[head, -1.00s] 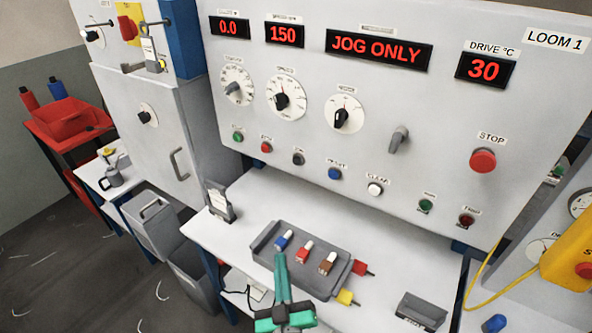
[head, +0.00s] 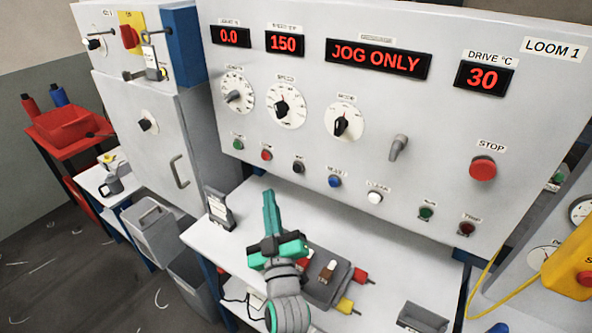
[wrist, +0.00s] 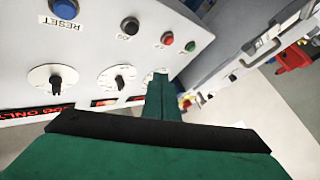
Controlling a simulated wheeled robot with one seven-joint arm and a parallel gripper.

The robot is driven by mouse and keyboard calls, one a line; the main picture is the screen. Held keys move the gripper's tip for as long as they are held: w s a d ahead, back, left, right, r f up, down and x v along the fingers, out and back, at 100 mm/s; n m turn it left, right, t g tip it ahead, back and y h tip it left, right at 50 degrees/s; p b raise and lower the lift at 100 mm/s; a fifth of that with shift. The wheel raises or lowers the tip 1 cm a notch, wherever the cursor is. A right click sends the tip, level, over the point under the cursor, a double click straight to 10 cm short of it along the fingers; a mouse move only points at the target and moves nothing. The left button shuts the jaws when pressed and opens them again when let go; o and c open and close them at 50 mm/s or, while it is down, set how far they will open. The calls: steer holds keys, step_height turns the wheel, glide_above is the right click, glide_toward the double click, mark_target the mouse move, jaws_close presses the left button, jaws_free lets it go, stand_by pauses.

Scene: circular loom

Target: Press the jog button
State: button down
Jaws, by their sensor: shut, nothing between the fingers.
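The jog button (head: 298,166) is a small black button in the lower row of the grey loom panel (head: 400,110), between a red button (head: 267,154) and the blue reset button (head: 334,181). In the wrist view the black button (wrist: 129,26) shows near the top, its label partly readable, with blue reset to its left. My gripper (head: 268,193) is shut and empty, pointing up, below and slightly left of the jog button in the head view. In the wrist view its green fingers (wrist: 160,78) are pressed together and appear apart from the button.
The red stop button (head: 482,168) is at the panel's right, and a white clear button (head: 375,198) lies right of reset. Below the panel, a white table (head: 390,270) holds a grey tray (head: 342,283), partly hidden by my arm. The display reads JOG ONLY.

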mark_target(297, 169)
steer(key=w+d, duration=0.5)
steer(key=w, duration=0.2)
stand_by(0.4)
steer(key=shift+w+d, duration=0.1)
steer(key=shift+d, duration=0.05)
stand_by(1.8)
steer(key=shift+w+d, duration=0.15)
steer(key=shift+w, duration=0.15)
steer(key=shift+w+d, duration=0.3)
steer(key=shift+w, duration=0.05)
stand_by(1.0)
steer(key=shift+s+a, duration=0.5)
steer(key=shift+s, duration=0.2)
